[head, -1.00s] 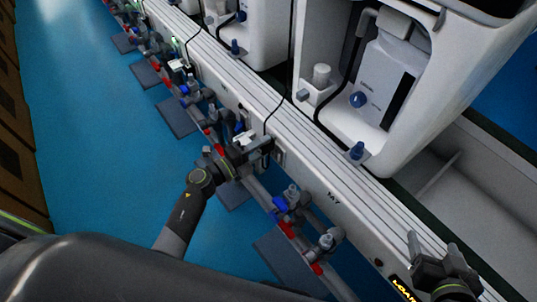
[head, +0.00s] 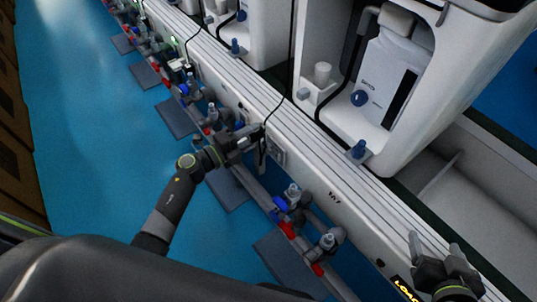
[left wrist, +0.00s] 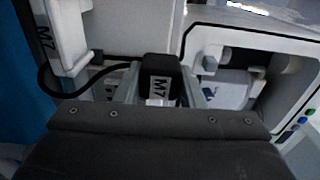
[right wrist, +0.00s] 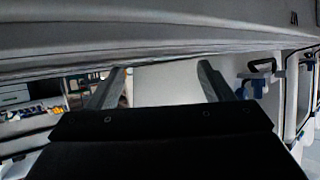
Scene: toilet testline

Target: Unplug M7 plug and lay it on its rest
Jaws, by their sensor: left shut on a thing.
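The black M7 plug (left wrist: 160,75), with a white M7 label, sits between the fingers of my left gripper (left wrist: 163,92) in the left wrist view. A black cord runs from it to the left. In the head view my left gripper (head: 250,138) is shut on the plug beside the white rail, apart from a grey socket plate (head: 277,151). A white part marked M7 (left wrist: 45,42) stands at the left in the left wrist view; I cannot tell whether it is the rest. My right gripper (head: 438,262) is open and empty, as the right wrist view shows (right wrist: 160,85).
The white rail (head: 310,170) runs diagonally, with an M7 mark on its face. Grey pipes with blue and red valve fittings (head: 287,205) lie below it. A white toilet unit (head: 440,90) stands behind the rail. The blue floor (head: 90,150) is open at left.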

